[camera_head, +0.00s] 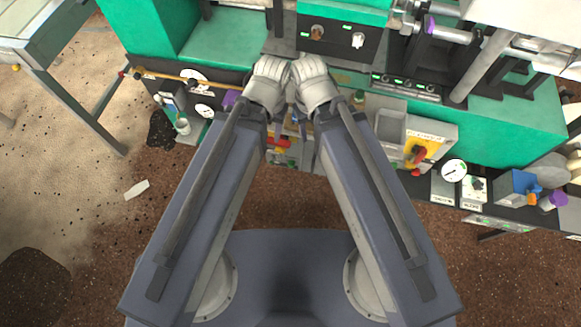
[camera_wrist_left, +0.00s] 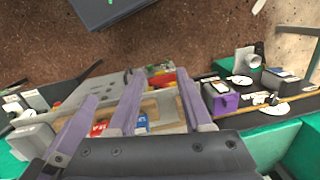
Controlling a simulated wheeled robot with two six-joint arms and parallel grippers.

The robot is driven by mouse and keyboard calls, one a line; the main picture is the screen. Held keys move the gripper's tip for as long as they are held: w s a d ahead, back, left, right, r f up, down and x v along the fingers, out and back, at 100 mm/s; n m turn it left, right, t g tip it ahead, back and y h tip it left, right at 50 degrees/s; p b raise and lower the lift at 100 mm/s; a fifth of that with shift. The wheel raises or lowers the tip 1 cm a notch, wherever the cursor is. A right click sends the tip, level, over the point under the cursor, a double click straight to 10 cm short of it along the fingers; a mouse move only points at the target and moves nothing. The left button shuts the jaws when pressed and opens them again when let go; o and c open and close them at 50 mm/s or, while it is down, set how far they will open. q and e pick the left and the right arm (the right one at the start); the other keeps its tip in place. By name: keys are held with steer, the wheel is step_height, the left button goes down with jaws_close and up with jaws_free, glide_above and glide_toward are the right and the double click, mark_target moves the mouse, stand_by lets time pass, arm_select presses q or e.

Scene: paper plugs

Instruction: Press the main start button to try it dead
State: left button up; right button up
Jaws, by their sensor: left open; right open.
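My left gripper (camera_head: 279,98) and my right gripper (camera_head: 307,98) are side by side over the front of the green machine, in the middle of the head view. My wrists hide most of their fingers there. In the left wrist view, the purple-grey fingers of my left gripper (camera_wrist_left: 160,98) stand apart, with nothing held between them. Behind them are a red labelled piece (camera_wrist_left: 98,128) and a blue labelled piece (camera_wrist_left: 141,123) on a tan panel. A control panel (camera_head: 337,38) with two knobs is above the grippers. I cannot tell which control is the main start button.
A yellow plate with a red rotary switch (camera_head: 419,152) is on a grey box at the right. A panel with a row of small controls (camera_head: 405,87) is behind it. Dial gauges (camera_head: 454,171) and a blue box (camera_head: 516,187) are farther right. A table (camera_head: 40,50) is at the left.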

arm_select(q)
jaws_close()
stand_by(0.3)
stand_by(1.4)
